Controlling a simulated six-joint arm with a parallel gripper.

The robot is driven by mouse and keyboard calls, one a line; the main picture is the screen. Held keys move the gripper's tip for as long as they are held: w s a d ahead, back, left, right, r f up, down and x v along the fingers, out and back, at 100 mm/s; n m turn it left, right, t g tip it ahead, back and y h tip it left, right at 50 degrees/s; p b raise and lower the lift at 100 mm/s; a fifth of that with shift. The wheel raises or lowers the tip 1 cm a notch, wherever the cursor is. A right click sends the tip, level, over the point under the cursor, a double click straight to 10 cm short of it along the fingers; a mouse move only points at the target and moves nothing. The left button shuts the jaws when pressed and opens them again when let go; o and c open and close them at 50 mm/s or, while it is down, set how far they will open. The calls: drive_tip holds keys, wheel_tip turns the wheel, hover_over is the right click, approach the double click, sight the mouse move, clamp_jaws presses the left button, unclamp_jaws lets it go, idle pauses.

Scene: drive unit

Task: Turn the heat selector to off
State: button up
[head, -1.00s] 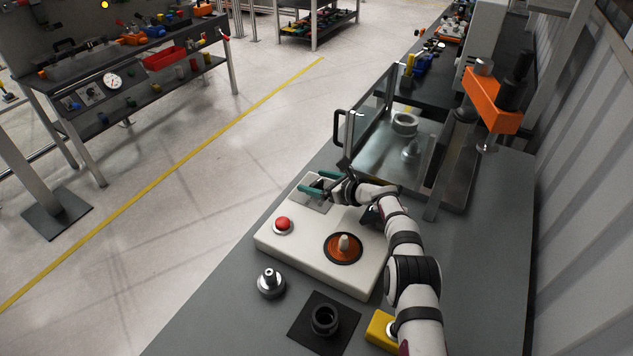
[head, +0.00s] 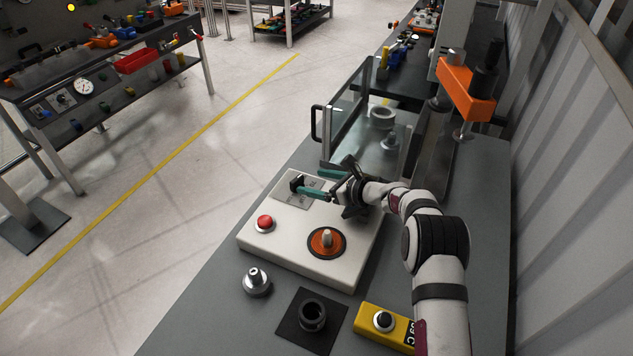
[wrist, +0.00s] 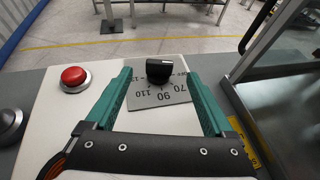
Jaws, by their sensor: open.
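The heat selector, a black knob (wrist: 160,70), stands on a grey dial plate (wrist: 160,95) with printed numbers such as 70, 90 and 110. In the head view the black knob (head: 296,184) shows at the far left part of the white control box (head: 290,255). My gripper (wrist: 155,82) is open, with its green fingers on either side of the dial plate and the knob between and a little beyond the tips in the wrist view. In the head view my gripper (head: 318,182) is close over the plate. I cannot tell whether a finger touches the knob.
A glass-doored fixture (head: 350,120) stands just behind. A metal part (head: 256,282), a black socket (head: 312,315) and a yellow box (head: 368,322) lie in front.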

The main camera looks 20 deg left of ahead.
sight(302, 181)
drive_tip(key=shift+d+r, duration=0.15)
drive_tip(key=shift+d, duration=0.05)
drive_tip(key=shift+c, duration=0.7)
drive_tip(key=shift+h, duration=0.8)
drive_tip(key=v, duration=0.4)
drive_tip(key=w+v, duration=0.1)
drive_tip(key=shift+d, duration=0.6)
drive_tip(key=c, duration=0.5)
drive_tip(key=shift+a, duration=0.2)
drive_tip(key=shift+c, duration=1.1)
drive_tip(key=x, duration=0.8)
drive_tip(key=shift+a+f, duration=0.25)
drive_tip(key=shift+f, duration=0.15)
clamp_jaws()
drive_tip(key=shift+a+f, duration=0.15)
drive_tip(key=shift+a, duration=0.25)
